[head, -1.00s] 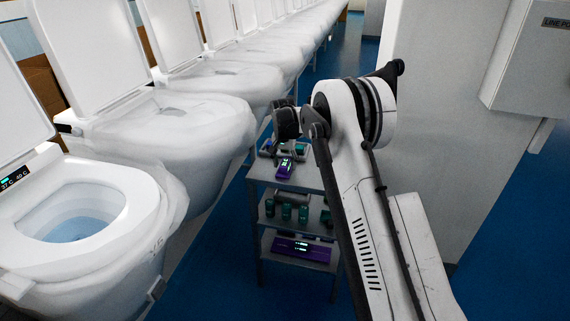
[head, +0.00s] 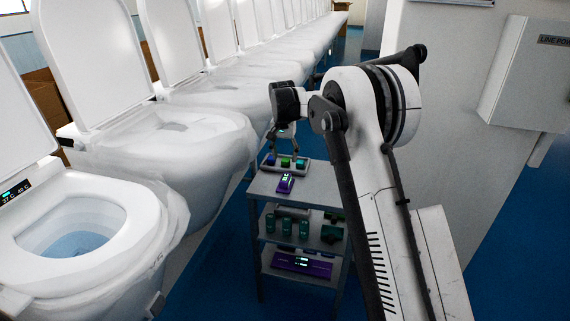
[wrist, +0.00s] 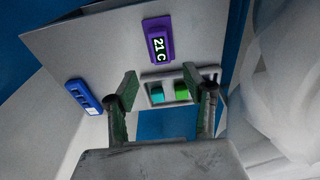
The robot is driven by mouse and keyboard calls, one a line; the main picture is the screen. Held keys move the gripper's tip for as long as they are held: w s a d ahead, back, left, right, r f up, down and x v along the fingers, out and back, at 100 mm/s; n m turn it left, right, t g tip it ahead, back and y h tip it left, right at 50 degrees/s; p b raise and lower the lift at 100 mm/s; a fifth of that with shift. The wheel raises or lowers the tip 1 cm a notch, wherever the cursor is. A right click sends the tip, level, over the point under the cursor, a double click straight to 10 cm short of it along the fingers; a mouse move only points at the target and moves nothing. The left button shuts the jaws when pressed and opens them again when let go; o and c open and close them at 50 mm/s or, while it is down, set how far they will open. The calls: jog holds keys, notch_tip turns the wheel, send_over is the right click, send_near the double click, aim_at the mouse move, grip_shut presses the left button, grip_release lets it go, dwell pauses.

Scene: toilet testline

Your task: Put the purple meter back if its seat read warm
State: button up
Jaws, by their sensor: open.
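The purple meter (head: 285,184) lies on the top shelf of a grey cart. In the wrist view the purple meter (wrist: 158,42) has a lit display reading 21 C. My gripper (head: 286,152) is above a small holder (head: 306,166) behind the meter, which has blue, green and teal pieces in it. In the wrist view my gripper (wrist: 166,98) is open and empty, its fingers apart around the holder (wrist: 146,94). The purple meter is beyond the fingertips, not between them. The near toilet's panel (head: 17,190) appears to read 37 C and 40 C.
A blue meter (wrist: 85,97) lies on the left in the wrist view. Lower cart shelves hold several green items (head: 303,229) and a purple box (head: 301,265) with lit displays. A row of toilets (head: 180,145) lines the left. A grey wall (head: 450,120) stands at right.

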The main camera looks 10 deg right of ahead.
jog(key=s+r+n+t, duration=0.1)
jog(key=s+r, duration=0.8)
jog(key=s, duration=0.3)
jog(key=s+r+n+t, duration=0.2)
jog(key=s+r, duration=0.7)
jog(key=s, duration=0.2)
jog(key=s+f+n+t, duration=0.1)
jog(key=s+f, duration=0.2)
jog(key=s, duration=1.1)
jog(key=s+f+n+t, duration=0.1)
jog(key=s+f+t, duration=0.1)
jog(key=s, duration=1.2)
jog(key=shift+s+d+f+y, duration=0.25)
jog(key=shift+f+y, duration=0.05)
jog(key=shift+f, duration=0.55)
